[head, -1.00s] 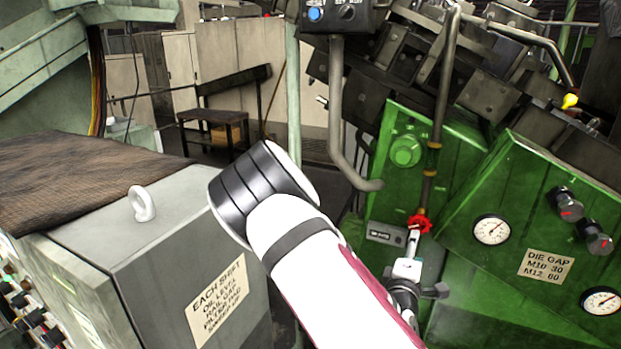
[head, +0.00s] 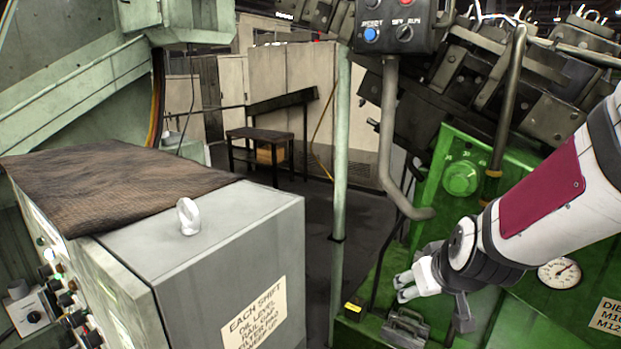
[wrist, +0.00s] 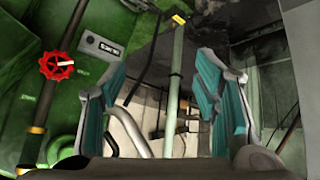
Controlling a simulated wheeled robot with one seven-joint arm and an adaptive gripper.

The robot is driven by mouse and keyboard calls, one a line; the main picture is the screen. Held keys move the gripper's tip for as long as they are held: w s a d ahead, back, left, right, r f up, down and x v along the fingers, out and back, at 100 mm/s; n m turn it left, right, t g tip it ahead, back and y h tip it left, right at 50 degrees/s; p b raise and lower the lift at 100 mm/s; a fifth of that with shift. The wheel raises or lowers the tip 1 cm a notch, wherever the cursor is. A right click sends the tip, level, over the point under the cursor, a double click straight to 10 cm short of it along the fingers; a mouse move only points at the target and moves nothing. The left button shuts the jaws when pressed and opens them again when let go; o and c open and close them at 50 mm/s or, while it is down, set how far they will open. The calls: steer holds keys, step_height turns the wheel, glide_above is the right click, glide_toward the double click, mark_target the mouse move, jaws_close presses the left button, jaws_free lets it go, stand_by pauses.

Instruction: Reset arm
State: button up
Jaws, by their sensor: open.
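My gripper (head: 432,298) is at the lower right of the head view, in front of the green machine, at the end of my white and maroon arm. In the wrist view my gripper (wrist: 165,80) shows two teal-padded fingers standing wide apart, with no object between them. A red handwheel (wrist: 57,67) on a pipe is at the left of the wrist view, apart from the fingers. In the head view I do not see the handwheel now.
A grey cabinet (head: 225,235) with a brown mat (head: 120,180) and a lifting eye (head: 188,216) stands at left. A pale green post (head: 341,150) and a control box (head: 398,24) on a bent pipe are near the middle. Dark floor lies between cabinet and machine.

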steer(key=s+r, duration=0.3)
steer(key=s, duration=0.3)
steer(key=s+a+r+m+g, duration=0.1)
steer(key=s+r, duration=0.3)
steer(key=s, duration=0.3)
steer(key=s+a+r+g+b, duration=0.1)
steer(key=s+r, duration=0.2)
steer(key=s, duration=0.4)
steer(key=shift+r+m, duration=0.25)
steer(key=shift+m, duration=0.05)
